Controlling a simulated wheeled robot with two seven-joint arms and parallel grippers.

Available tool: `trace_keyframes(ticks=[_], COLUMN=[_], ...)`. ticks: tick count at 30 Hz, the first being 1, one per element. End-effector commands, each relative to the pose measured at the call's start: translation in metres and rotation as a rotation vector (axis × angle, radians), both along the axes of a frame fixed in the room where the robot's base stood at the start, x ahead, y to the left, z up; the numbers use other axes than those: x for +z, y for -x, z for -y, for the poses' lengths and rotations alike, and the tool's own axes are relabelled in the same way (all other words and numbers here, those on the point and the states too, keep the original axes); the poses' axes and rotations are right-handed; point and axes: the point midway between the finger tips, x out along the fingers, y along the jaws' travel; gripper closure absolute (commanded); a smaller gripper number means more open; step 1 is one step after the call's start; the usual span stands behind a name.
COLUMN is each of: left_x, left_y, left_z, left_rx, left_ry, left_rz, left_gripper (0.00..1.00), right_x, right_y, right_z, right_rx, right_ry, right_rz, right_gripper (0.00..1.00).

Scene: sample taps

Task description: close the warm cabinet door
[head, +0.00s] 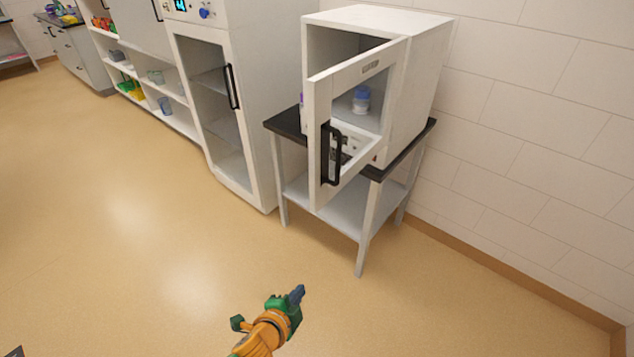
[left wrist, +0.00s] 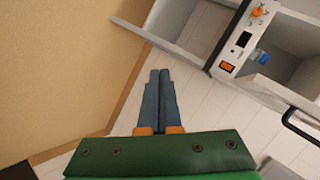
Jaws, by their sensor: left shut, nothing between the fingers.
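The warm cabinet (head: 425,85) is a white box on a small dark-topped table. Its windowed door (head: 319,120) stands open, hinged at the right, with the free edge swung out toward me. A black upright handle (head: 331,155) is near that free edge; it also shows at the right of the left wrist view (left wrist: 300,128). A blue-capped bottle (head: 361,98) shows through the door window. My left gripper (head: 298,293) is shut and empty, low in front of the table and apart from the door. In the left wrist view its fingertips (left wrist: 160,74) touch nothing. My right gripper is out of view.
The table (head: 283,125) has pale legs and a lower shelf. A tall glass-doored cabinet (head: 240,150) stands to its left, with open shelves (head: 180,122) farther left. A tiled wall (head: 530,130) is at the right. The floor (head: 130,230) in front is clear.

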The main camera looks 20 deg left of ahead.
Motion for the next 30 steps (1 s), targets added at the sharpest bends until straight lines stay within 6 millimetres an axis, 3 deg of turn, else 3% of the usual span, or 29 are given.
trace_keyframes(ticks=[1,3,6,9,10,14,28,30], left_x=[0.039,0.097,0.182,0.241,0.250,0.265,0.265,0.265], left_y=[-0.014,-0.029,-0.036,-0.031,-0.029,-0.034,-0.131,-0.132], left_z=[0.005,0.013,0.023,0.028,0.028,0.029,0.037,0.021], left_rx=[-0.044,-0.101,-0.154,-0.169,-0.170,-0.170,-0.168,-0.169], left_ry=[-0.051,-0.140,-0.263,-0.347,-0.360,-0.382,-0.377,-0.382], left_rz=[0.090,0.228,0.426,0.564,0.587,0.623,0.618,0.615], left_gripper=[1.00,1.00,1.00,1.00,1.00,1.00,1.00,1.00], right_x=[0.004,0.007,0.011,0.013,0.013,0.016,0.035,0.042], right_y=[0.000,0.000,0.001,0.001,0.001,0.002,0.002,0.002], right_z=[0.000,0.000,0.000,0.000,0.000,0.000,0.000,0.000], right_rx=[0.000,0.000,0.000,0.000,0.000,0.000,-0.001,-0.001], right_ry=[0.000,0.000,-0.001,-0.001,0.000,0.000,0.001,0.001], right_rz=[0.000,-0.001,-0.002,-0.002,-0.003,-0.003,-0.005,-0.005], right_gripper=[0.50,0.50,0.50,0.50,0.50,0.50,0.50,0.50])
